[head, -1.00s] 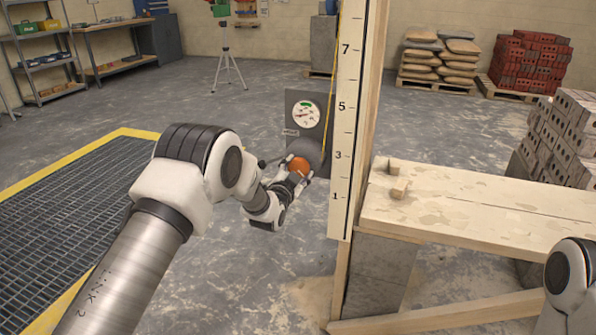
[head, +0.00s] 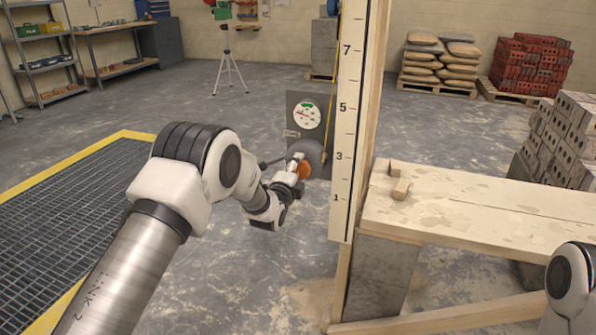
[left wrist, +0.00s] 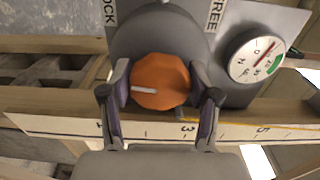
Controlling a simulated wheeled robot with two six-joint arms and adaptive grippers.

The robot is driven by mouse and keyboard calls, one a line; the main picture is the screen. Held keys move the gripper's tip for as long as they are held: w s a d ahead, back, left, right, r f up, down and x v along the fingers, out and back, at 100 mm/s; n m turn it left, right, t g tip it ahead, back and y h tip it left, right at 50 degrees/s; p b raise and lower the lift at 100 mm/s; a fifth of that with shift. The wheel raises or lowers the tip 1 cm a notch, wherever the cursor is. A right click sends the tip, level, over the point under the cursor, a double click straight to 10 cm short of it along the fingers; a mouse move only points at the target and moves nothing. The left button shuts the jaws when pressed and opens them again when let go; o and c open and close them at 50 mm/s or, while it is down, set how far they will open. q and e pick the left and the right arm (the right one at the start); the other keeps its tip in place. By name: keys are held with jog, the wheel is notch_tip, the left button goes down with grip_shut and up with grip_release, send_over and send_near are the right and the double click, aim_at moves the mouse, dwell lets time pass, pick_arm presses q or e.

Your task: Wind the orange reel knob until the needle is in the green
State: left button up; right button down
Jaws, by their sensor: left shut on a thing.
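The orange reel knob (head: 305,170) sits on the front of a round grey reel (head: 312,152) beside the tall scale board. My left gripper (head: 296,172) is shut on the knob. In the left wrist view the fingers of the left gripper (left wrist: 161,100) hold the faceted orange knob (left wrist: 160,80) from both sides; its white mark points left. The white gauge (head: 307,115) is above the reel, with a green band near its top. Its red needle lies left of the green. The gauge also shows in the left wrist view (left wrist: 256,56). My right gripper is out of view.
The upright scale board (head: 347,120) stands close to the right of the reel. A yellow line (head: 333,95) runs down beside it. A plank bench (head: 480,205) with small wood blocks is to the right. The floor left of the reel is clear.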

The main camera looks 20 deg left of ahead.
pick_arm(q)
jog(key=shift+m, duration=1.1)
jog(key=o, duration=1.2)
jog(key=s, duration=1.2)
jog(key=shift+a, duration=0.2)
